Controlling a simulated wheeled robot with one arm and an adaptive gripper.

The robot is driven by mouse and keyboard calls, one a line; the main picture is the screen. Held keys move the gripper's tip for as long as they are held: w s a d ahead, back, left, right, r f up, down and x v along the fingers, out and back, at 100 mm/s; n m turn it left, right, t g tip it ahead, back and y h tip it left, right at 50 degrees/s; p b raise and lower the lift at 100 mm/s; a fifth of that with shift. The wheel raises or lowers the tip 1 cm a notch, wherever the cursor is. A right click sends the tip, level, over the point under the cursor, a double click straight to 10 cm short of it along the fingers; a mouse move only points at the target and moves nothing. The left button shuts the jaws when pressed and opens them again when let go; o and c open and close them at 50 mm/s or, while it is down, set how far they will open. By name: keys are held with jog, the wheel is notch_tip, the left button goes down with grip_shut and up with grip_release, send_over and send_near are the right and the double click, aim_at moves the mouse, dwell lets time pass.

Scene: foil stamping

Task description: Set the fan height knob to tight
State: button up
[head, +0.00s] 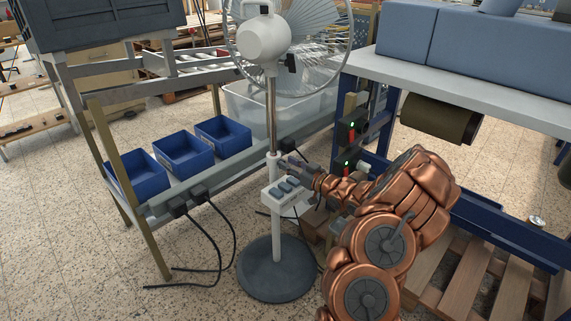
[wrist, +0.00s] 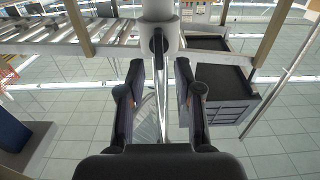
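The standing fan (head: 264,40) has a silver upper pole that enters a white lower pole (head: 277,228) on a round dark base. The white collar (head: 273,160) at that joint is partly hidden by my gripper (head: 287,167), which is close to its right side. In the wrist view, the white collar (wrist: 160,12) is at the top centre. A dark narrow piece, which looks like the height knob (wrist: 158,42), is on it. My gripper (wrist: 159,66) is open, its two fingers apart on either side of the pole line, just below the knob in the picture. Contact is not visible.
A white control box with grey buttons (head: 287,188) is on the pole just below my gripper. Blue bins (head: 183,152) stand on a rack to the left. A workbench (head: 470,75) is at right, with a wooden pallet (head: 480,285) below. Black cables hang left of the base.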

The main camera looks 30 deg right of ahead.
jog(key=shift+x, duration=0.85)
jog(key=shift+c, duration=0.4)
grip_shut()
